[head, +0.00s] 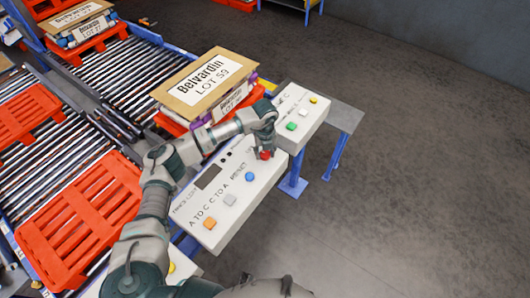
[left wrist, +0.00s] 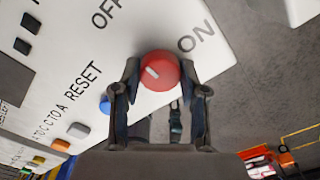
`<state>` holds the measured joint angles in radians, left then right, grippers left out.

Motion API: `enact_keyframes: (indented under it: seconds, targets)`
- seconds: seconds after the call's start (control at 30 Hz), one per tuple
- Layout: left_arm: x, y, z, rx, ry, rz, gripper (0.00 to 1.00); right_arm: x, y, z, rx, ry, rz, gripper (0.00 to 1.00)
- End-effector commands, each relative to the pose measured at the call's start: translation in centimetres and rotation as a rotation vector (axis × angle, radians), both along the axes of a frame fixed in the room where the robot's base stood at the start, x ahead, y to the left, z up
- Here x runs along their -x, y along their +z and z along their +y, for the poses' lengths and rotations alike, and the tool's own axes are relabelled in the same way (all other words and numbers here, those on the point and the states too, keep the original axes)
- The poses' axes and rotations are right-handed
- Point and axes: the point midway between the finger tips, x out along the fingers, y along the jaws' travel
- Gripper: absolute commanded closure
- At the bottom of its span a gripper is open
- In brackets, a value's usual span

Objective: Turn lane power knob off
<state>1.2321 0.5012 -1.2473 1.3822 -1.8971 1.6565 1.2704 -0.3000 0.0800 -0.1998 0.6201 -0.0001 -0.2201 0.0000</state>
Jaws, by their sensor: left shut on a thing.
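The red lane power knob (head: 265,155) is at the right end of the long white control panel (head: 205,232). In the left wrist view the round knob (left wrist: 165,68) carries a short white mark on its face. The printed words OFF and ON stand beside it; I cannot tell for sure which one the mark points to. My left gripper (head: 264,150) reaches down over the knob. In the left wrist view my left gripper (left wrist: 160,76) has one finger on each side of the knob and is shut on it. My right gripper is not in view.
Blue (head: 249,176), grey (head: 230,200) and orange (head: 210,223) buttons line the same panel. A second white panel (head: 304,111) with green, white and yellow buttons stands just beyond. Red pallets (head: 80,215) lie on rollers at left. The floor at right is clear.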

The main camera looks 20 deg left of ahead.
Motion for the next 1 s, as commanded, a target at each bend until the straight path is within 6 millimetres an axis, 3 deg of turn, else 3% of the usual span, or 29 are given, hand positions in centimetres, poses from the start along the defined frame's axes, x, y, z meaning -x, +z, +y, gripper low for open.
enact_keyframes:
  seconds: [0.1,0.13,0.2,0.23,0.5,0.63,1.0]
  targets:
    - [-0.4,0.4,0.1,0.002,0.004,-0.014,0.92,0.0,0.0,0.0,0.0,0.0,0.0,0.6]
    - [-0.4,0.4,0.1,0.002,0.004,-0.014,0.52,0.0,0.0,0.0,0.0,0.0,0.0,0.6]
    - [-0.3,0.4,0.1,0.001,0.003,-0.012,0.35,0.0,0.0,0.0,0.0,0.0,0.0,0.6]
    - [-0.3,0.3,0.1,0.001,0.003,-0.01,0.32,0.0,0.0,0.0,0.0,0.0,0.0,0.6]
    - [0.0,0.2,0.1,0.001,0.001,-0.006,0.32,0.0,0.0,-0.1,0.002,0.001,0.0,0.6]
    - [-0.1,1.1,0.1,0.001,0.0,-0.006,0.32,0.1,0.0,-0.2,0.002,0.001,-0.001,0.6]
    - [-0.3,8.8,0.1,0.001,0.001,-0.008,0.32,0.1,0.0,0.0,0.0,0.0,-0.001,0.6]
